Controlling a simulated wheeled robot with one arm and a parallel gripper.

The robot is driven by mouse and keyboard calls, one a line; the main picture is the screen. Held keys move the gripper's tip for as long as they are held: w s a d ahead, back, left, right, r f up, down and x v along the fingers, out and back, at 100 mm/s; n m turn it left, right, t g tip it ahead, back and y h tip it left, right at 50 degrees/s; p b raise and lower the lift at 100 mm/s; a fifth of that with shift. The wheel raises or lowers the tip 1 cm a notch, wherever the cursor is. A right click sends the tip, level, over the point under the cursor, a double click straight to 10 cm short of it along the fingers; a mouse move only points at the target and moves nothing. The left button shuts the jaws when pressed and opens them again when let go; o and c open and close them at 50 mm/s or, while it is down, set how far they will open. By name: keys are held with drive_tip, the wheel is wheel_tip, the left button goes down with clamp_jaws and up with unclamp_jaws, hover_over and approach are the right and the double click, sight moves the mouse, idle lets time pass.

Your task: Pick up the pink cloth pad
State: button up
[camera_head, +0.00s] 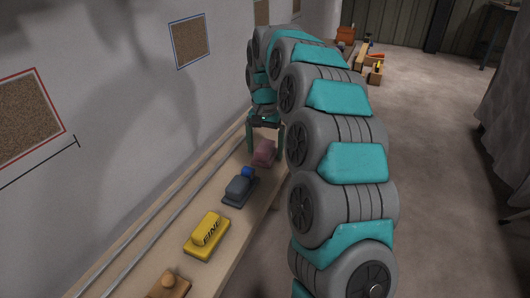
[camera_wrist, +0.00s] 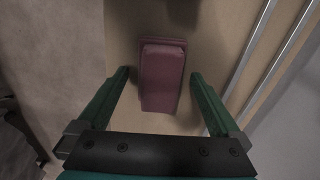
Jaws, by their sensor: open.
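The pink cloth pad (camera_head: 264,152) lies on the narrow wooden shelf along the wall, past the dark grey block. In the wrist view the pink pad (camera_wrist: 162,78) is a dull pink block on a slightly wider base, between and a little beyond my finger tips. My gripper (camera_head: 265,140) is open above the pad, with one green finger to each side of it. In the wrist view my gripper (camera_wrist: 162,75) shows both fingers apart from the pad, with gaps on both sides. Whether the fingertips are down at the pad's height I cannot tell.
On the same shelf (camera_head: 222,225), nearer, stand a dark grey block with a blue knob (camera_head: 239,187), a yellow block marked "FINE" (camera_head: 207,236) and a brown wooden block with a knob (camera_head: 169,286). Metal rails (camera_head: 165,226) run along the wall side. Open floor lies to the right.

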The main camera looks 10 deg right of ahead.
sight(265, 146)
drive_tip(key=shift+c, duration=0.2)
drive_tip(key=c, duration=1.3)
drive_tip(key=shift+r, duration=0.1)
drive_tip(key=shift+r, duration=4.95)
drive_tip(key=o, duration=0.8)
drive_tip(key=c, duration=0.6)
drive_tip(key=shift+s, duration=0.1)
